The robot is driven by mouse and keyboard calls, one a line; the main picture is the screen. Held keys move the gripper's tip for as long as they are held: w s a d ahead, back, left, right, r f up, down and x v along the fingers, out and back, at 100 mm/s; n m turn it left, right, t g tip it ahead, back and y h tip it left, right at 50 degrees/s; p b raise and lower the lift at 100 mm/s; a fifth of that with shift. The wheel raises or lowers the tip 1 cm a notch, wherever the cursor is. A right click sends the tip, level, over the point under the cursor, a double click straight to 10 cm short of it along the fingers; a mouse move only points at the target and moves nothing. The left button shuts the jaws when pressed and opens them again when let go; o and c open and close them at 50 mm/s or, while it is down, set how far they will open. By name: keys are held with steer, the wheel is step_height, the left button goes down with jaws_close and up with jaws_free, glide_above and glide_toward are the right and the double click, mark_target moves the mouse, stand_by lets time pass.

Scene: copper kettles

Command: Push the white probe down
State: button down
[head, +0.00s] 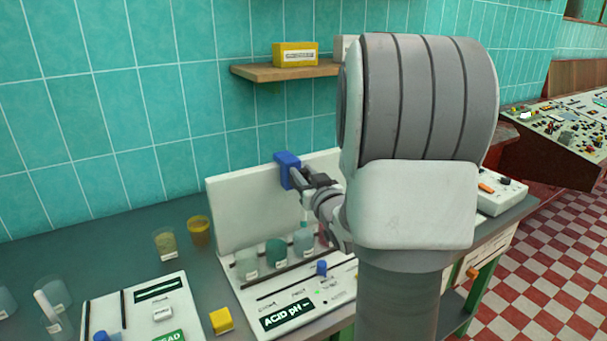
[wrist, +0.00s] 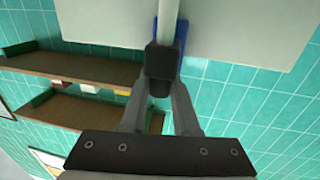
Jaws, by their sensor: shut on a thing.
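The white probe (wrist: 168,20) is a pale rod in front of a blue holder (head: 288,170) on an upright white panel (head: 245,215). My gripper (head: 318,182) is at the panel, just right of the blue holder. In the wrist view, its dark fingertips (wrist: 161,68) are closed together on the probe, with the blue holder behind them. Several small beakers (head: 276,253) stand in a row below, on the base marked "ACID pH" (head: 286,316). My arm hides the panel's right side, and the probe's lower end is unclear.
Two yellowish beakers (head: 199,231) stand left of the panel. A yellow block (head: 221,320) and another white instrument (head: 140,312) are at the front left. A shelf (head: 262,72) with a yellow box (head: 295,54) is on the tiled wall above.

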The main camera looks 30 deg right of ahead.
steer(key=shift+f+b, duration=3.75)
steer(key=shift+b, duration=0.3)
steer(key=c, duration=0.7)
jaws_free()
steer(key=shift+f, duration=0.1)
steer(key=shift+o, duration=0.2)
steer(key=shift+s, duration=0.1)
